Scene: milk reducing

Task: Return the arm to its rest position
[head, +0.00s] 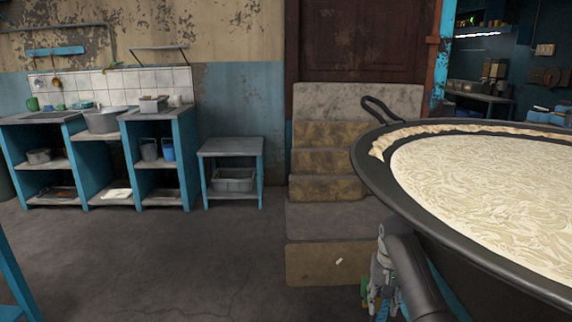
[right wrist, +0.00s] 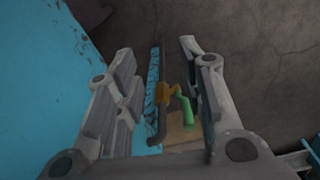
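My right gripper (head: 381,290) hangs low in the head view, beside the stone steps and below the rim of a large dark pan (head: 365,185). In the right wrist view its two fingers (right wrist: 160,60) stand wide apart. A thin dark pipe with a yellow-orange fitting (right wrist: 162,93) and a green handle-like part (right wrist: 184,105) shows in the gap between them. I see no finger closed on it; how far beyond the fingers it lies is unclear. My left gripper is not in view.
The pan holds a pale, wrinkled, milky mass (head: 490,185) and fills the right side. Stone steps (head: 325,220) rise to a brown door. Blue shelves with a counter (head: 125,165) and a small blue table (head: 231,148) stand along the wall. The floor at left centre is clear.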

